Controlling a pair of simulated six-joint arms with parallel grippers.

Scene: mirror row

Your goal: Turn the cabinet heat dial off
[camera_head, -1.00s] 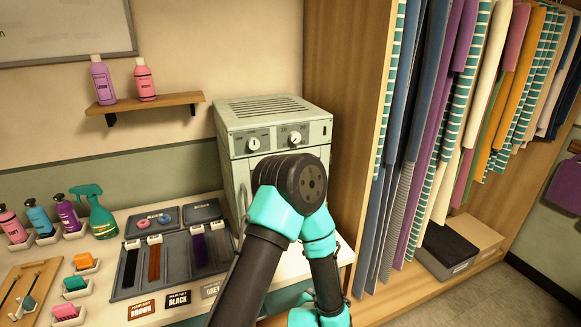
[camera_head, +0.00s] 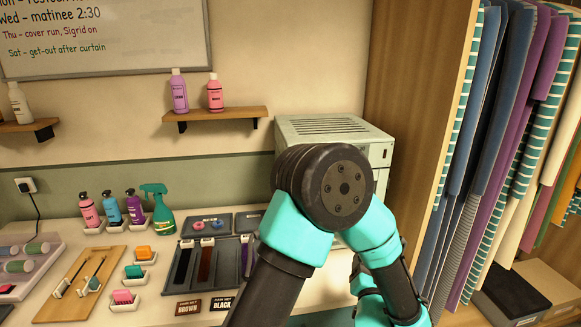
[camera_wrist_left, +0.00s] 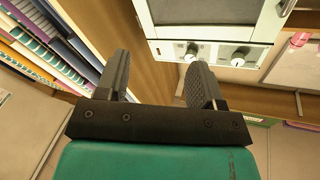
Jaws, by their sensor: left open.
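The grey heat cabinet (camera_head: 383,150) stands against the back wall in the head view, its front mostly hidden behind my arm. In the left wrist view the cabinet (camera_wrist_left: 208,14) appears upside down, with two round dials on its panel. One dial (camera_wrist_left: 192,52) is close to the right finger; the other dial (camera_wrist_left: 238,57) is farther right. I cannot read their labels or settings. My left gripper (camera_wrist_left: 160,60) is open and empty, its fingers pointing toward the panel. Whether a finger touches the nearer dial is unclear. My right gripper is not in view.
A wooden wardrobe (camera_head: 406,80) with hanging clothes stands right of the cabinet. A shelf (camera_head: 215,114) with two bottles is on the wall to the left. The worktop holds a green spray bottle (camera_head: 158,208), several other bottles, and a dark swatch tray (camera_head: 208,240).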

